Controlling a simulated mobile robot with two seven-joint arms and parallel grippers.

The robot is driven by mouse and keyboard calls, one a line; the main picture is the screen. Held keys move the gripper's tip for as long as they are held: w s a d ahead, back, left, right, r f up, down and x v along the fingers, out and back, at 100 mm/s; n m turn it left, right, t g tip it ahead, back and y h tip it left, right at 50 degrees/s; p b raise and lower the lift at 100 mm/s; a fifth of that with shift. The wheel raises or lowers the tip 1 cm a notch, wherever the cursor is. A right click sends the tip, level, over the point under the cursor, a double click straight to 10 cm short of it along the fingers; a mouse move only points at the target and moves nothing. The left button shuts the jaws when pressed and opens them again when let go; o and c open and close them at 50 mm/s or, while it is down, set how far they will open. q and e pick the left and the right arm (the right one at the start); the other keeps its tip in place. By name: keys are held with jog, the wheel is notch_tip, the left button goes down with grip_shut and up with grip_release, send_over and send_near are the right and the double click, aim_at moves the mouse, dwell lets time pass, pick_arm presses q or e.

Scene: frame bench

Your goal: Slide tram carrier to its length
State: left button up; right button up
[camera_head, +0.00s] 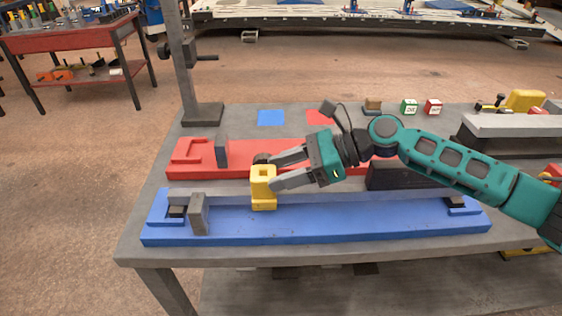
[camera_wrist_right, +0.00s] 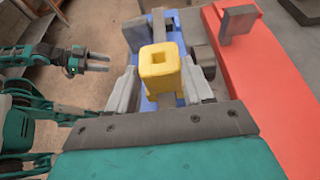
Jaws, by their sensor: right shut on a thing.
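The yellow tram carrier (camera_head: 263,188), a block with a square hole in its top, is at the back edge of the blue track (camera_head: 330,224), left of its middle. My right gripper (camera_head: 270,172) reaches in from the right and is shut on the carrier. In the right wrist view the carrier (camera_wrist_right: 160,72) stands between the two grey fingers. A grey upright block (camera_head: 198,214) stands on the blue track to the carrier's left. My left gripper is outside the head view; the right wrist view shows it (camera_wrist_right: 106,62) at the left, empty, its fingers apart.
A red track (camera_head: 215,158) with its own grey upright (camera_head: 221,151) lies behind the blue one. A dark block (camera_head: 400,176) sits right of my right gripper. A grey post (camera_head: 188,70) rises at the back left. Small coloured blocks (camera_head: 409,107) stand at the back.

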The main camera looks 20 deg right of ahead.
jog(key=d, duration=0.2)
jog(key=s+d+p, duration=0.1)
jog(key=d, duration=0.1)
pick_arm(q)
jog(key=shift+d+r, duration=0.2)
jog(key=shift+r, duration=0.55)
pick_arm(e)
jog(key=shift+a, duration=0.1)
jog(key=o, duration=0.8)
jog(key=shift+c, duration=0.2)
jog(key=shift+s, duration=0.1)
jog(key=shift+r, duration=0.5)
pick_arm(q)
jog(key=shift+r+p, duration=0.55)
jog(key=shift+r, duration=0.05)
pick_arm(e)
notch_tip(320, 180, up, 19)
